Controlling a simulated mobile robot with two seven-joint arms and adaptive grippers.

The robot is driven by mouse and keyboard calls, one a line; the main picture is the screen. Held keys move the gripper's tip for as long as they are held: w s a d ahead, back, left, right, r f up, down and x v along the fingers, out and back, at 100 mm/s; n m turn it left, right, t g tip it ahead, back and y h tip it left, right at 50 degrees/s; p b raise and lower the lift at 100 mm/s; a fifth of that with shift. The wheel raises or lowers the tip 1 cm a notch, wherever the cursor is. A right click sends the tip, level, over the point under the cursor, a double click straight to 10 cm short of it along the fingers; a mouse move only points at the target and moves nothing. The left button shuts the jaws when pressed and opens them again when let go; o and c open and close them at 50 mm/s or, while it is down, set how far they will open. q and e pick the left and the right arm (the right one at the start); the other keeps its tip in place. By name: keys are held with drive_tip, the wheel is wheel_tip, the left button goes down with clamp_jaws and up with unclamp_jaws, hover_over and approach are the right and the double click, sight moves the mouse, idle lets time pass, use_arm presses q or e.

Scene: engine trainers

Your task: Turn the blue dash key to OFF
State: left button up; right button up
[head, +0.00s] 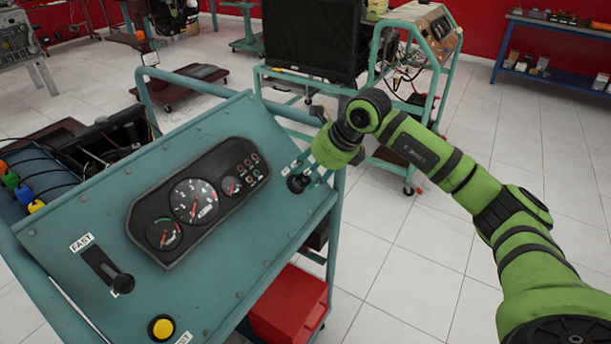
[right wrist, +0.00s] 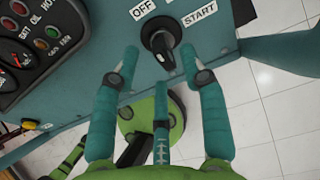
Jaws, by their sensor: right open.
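The key switch (right wrist: 160,40) is a black knob on the teal-blue dash panel (right wrist: 100,85), between the OFF label (right wrist: 144,9) and the START label (right wrist: 200,13). Its narrow end with a pale mark points down in the right wrist view. It also shows at the panel's right edge in the head view (head: 298,184). My right gripper (right wrist: 159,52) is open, its two long teal fingers on either side of the knob and a third finger below. I cannot tell whether they touch it. The right hand (head: 325,155) partly hides the labels in the head view. My left gripper is out of view.
A gauge cluster (head: 195,203) sits left of the key. A black lever (head: 108,270) and a yellow button (head: 161,327) are lower left. A red box (head: 288,303) is under the panel. Another teal trainer stand (head: 435,85) stands behind. Floor at right is clear.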

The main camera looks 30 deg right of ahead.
drive_tip(key=v, duration=0.9)
drive_tip(key=shift+r, duration=0.15)
